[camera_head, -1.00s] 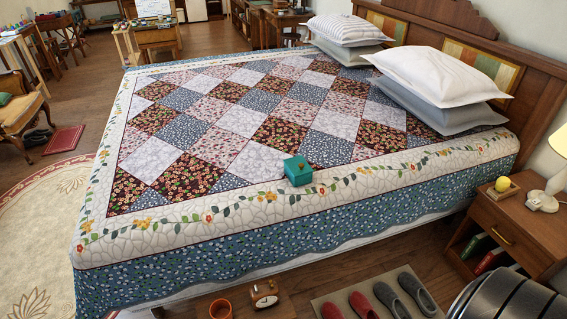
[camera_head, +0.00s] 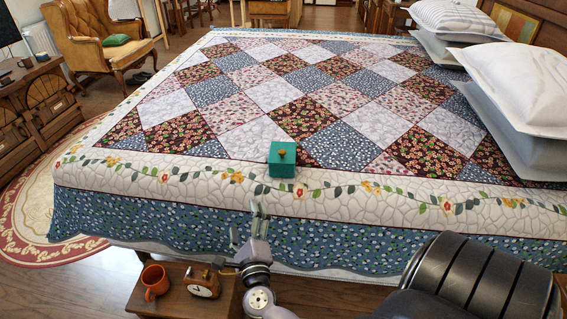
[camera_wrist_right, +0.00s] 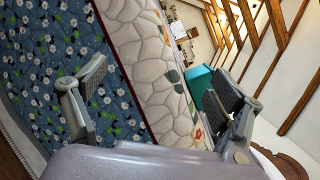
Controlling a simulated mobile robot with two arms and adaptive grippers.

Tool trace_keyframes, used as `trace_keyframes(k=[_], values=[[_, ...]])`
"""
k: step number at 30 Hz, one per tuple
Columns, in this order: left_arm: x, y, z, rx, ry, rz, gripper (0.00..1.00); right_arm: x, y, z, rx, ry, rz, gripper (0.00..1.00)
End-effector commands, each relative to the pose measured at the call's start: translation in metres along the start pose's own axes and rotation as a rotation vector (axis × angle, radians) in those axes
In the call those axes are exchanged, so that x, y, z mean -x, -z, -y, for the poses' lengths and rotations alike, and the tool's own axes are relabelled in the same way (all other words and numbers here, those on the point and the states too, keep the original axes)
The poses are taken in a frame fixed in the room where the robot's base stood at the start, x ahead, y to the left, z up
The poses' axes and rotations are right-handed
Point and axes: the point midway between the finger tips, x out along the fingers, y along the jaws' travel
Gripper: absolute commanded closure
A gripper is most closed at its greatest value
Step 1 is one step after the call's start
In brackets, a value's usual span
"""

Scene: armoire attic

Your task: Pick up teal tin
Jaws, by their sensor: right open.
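My left gripper is in neither view now.
A low wooden stool (camera_head: 180,292) with an orange mug (camera_head: 155,281) and a small clock (camera_head: 202,281) stands beside my right gripper. Pillows (camera_head: 520,90) lie at the right of the bed. The quilt around the tin is clear.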

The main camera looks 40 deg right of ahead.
Motion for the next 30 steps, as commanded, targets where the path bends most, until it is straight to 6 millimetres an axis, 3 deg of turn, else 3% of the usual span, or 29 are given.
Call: trace_keyframes(k=[4,6,10,16,30], values=[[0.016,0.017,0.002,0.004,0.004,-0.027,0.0,-0.004,0.014,0.058,-0.452,0.164,-0.097,0.12],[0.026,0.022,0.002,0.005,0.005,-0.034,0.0,-0.001,0.019,0.078,-0.616,0.213,-0.125,0.12],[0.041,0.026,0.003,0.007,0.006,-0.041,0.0,0.004,0.025,0.099,-0.819,0.265,-0.155,0.12],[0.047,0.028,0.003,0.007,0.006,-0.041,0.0,-0.007,0.03,0.112,-0.909,0.286,-0.166,0.12],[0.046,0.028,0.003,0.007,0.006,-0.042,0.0,-0.098,0.055,0.127,-0.902,0.283,-0.167,0.12]])
